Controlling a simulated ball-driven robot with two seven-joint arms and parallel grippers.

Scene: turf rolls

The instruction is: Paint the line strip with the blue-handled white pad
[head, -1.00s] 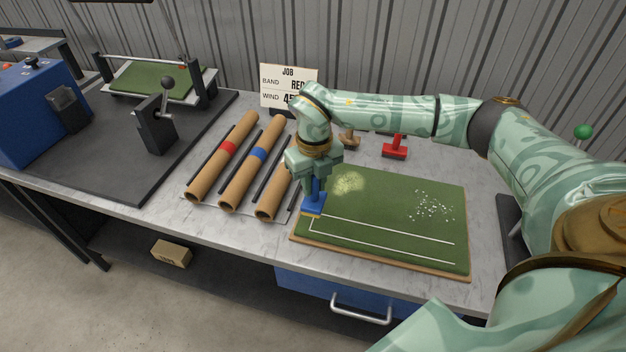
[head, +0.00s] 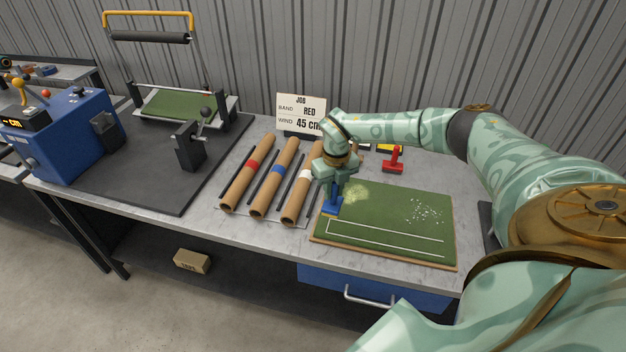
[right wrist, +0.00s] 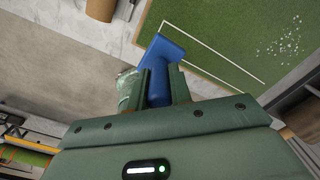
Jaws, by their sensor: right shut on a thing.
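The blue-handled pad (head: 332,207) is upright at the left end of the green turf panel (head: 390,205). My right gripper (head: 334,188) is shut on its handle, which also shows in the right wrist view (right wrist: 162,72). The pad's underside is hidden, so I cannot tell whether it touches the turf. The line strip (head: 385,240) lies along the panel's near edge, bounded by thin white lines and green between them. Its left end is just below the pad. My left gripper is not in view.
A pale patch (head: 355,192) and white specks (head: 425,210) mark the turf. A job sign (head: 301,114) stands at the back.

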